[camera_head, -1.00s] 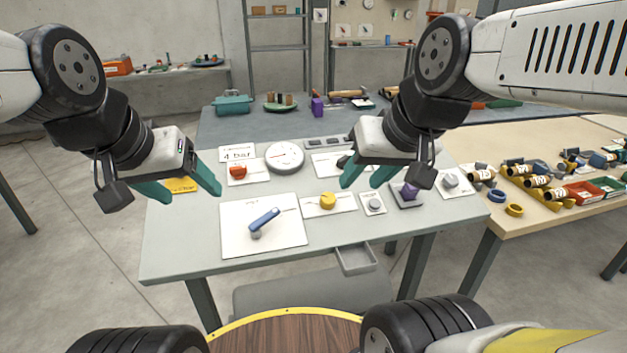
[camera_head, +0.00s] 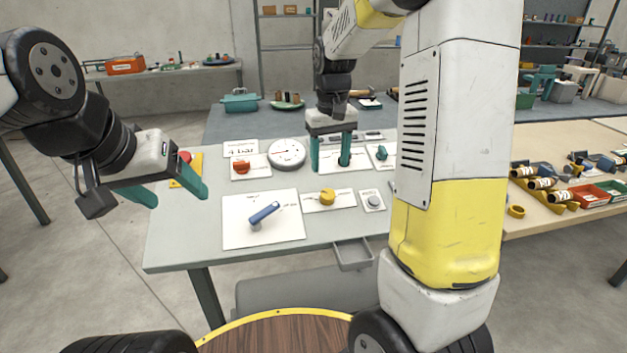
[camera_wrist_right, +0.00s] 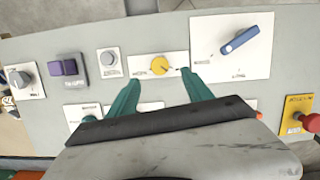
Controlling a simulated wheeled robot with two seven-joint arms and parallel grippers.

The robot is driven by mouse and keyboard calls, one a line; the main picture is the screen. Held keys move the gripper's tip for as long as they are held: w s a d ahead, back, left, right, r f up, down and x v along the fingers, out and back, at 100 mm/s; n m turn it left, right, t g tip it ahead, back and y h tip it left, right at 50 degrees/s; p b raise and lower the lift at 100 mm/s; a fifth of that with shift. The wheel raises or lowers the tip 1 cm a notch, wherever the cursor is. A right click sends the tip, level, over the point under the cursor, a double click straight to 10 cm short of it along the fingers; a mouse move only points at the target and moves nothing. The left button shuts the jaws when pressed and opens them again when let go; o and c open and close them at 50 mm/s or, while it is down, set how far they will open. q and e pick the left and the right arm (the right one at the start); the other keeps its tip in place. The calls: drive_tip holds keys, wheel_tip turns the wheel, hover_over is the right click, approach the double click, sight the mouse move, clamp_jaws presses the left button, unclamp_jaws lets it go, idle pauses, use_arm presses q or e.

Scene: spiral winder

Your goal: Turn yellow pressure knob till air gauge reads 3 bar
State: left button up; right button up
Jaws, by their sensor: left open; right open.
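The yellow pressure knob (camera_head: 327,196) sits on a white plate on the grey table, and it also shows in the right wrist view (camera_wrist_right: 159,65). The round white air gauge (camera_head: 286,153) stands behind it to the left; its needle is too small to read. My right gripper (camera_head: 330,168) is open and points down above the table, behind the yellow knob. In the right wrist view its green fingers (camera_wrist_right: 157,88) are apart, with the knob beyond their tips and between them. My left gripper (camera_head: 172,195) is open and empty over the table's left edge.
A blue lever (camera_head: 264,214) on a white plate is left of the knob, and a grey button (camera_head: 373,201) is right of it. A red knob (camera_head: 241,167) and a "4 bar" card (camera_head: 240,148) are by the gauge. My right arm hides the table's right part.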

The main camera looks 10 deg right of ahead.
sight(327, 192)
drive_tip(key=shift+w+a+f+h, duration=0.2)
drive_tip(key=shift+w+f+h, duration=0.1)
drive_tip(key=shift+w+f, duration=0.7)
drive_tip(key=shift+s+f+g, duration=0.1)
drive_tip(key=shift+f+g, duration=0.2)
drive_tip(key=shift+f, duration=0.1)
drive_tip(key=f, duration=0.7)
drive_tip(key=shift+d+f, duration=0.2)
clamp_jaws()
